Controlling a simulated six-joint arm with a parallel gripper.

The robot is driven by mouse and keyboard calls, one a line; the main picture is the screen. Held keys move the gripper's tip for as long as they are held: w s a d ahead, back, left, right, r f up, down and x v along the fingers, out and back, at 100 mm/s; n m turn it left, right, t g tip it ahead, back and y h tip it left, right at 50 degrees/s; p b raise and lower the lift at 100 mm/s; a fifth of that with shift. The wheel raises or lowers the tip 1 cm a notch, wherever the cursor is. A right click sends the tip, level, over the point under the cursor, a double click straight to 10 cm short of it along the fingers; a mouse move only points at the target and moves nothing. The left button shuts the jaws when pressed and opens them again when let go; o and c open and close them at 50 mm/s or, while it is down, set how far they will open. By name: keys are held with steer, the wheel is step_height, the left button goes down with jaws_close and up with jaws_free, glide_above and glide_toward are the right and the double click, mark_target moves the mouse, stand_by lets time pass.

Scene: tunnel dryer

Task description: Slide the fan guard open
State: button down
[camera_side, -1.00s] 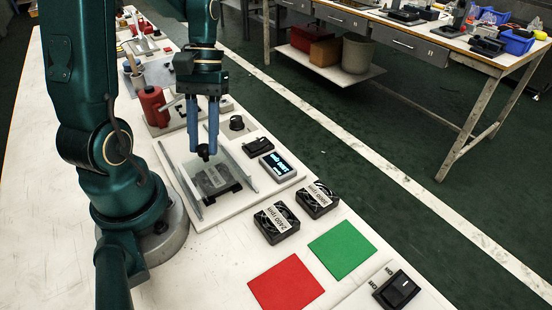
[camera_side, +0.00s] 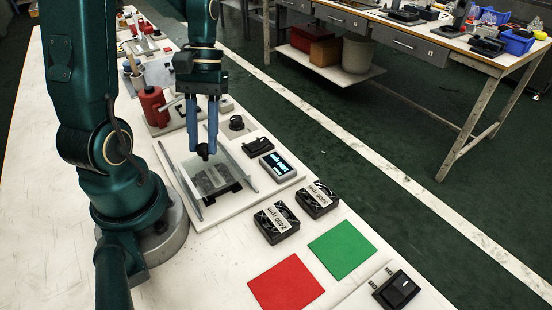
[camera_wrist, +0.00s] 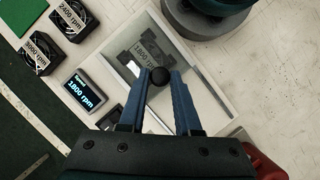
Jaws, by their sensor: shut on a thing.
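The fan guard (camera_side: 213,180) is a clear sheet lying between two metal rails on a white base plate, and it shows in the wrist view (camera_wrist: 185,72). A fan labelled 1800 rpm (camera_wrist: 146,54) shows through or beside it. My gripper (camera_side: 204,151) is shut on the guard's round black knob, which shows between the blue fingertips in the wrist view (camera_wrist: 159,76). The fingers point down at the guard's far end in the side view. The exact edges of the clear sheet are hard to make out.
A small display (camera_side: 279,165) reading 1800 rpm and a black dial (camera_side: 236,123) sit right of the rails. Two loose fans (camera_side: 276,222) (camera_side: 317,199), a green mat (camera_side: 342,246) and a red mat (camera_side: 286,284) lie nearer the camera. A red bottle (camera_side: 154,107) stands behind.

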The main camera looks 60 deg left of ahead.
steer(key=a, duration=1.3)
steer(key=c, duration=0.6)
jaws_free()
steer(key=shift+d, duration=0.1)
steer(key=v, duration=0.5)
steer(key=shift+r, duration=0.1)
